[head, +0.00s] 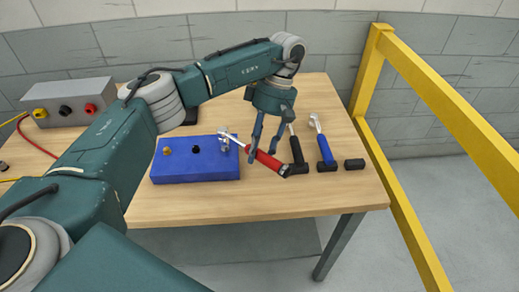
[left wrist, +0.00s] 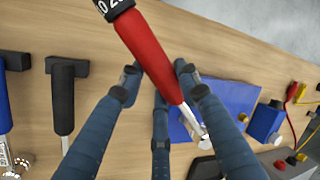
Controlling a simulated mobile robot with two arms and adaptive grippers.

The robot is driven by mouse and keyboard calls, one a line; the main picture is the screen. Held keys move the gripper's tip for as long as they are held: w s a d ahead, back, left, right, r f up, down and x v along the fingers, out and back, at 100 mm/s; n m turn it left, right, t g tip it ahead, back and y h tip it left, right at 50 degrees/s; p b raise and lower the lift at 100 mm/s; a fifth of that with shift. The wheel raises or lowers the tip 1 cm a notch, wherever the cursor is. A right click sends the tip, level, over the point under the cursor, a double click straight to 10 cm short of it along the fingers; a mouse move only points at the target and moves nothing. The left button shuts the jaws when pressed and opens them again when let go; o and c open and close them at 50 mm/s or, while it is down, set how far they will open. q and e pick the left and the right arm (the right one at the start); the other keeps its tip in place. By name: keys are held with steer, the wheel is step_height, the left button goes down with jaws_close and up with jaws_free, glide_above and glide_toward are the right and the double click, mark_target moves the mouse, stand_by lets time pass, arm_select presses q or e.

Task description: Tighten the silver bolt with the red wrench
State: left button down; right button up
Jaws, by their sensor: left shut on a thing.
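The red wrench (head: 266,160) is held in my left gripper (head: 262,150), whose fingers close around its handle. In the left wrist view the red handle (left wrist: 150,55) runs between the fingers, its silver head (left wrist: 199,132) over the blue block. The blue block (head: 205,173) lies on the table with a gold bolt (head: 167,151), a black bolt (head: 196,149) and the silver bolt (head: 224,147) on top. The wrench head is at the silver bolt and partly covers it; I cannot tell whether it is seated around it. My right gripper is out of view.
A grey box (head: 85,94) with knobs and cables stands back left. A yellow railing (head: 400,190) runs along the right.

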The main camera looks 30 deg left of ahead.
arm_select(q)
steer(key=shift+f+b, duration=0.25)
steer(key=shift+b, duration=0.05)
stand_by(0.6)
stand_by(0.6)
steer(key=shift+f, duration=0.15)
steer(key=shift+f+b, duration=0.3)
steer(key=shift+b, duration=0.1)
steer(key=shift+f+b, duration=0.4)
steer(key=shift+f, duration=0.05)
stand_by(1.1)
stand_by(0.6)
steer(key=c, duration=2.1)
jaws_free()
jaws_close()
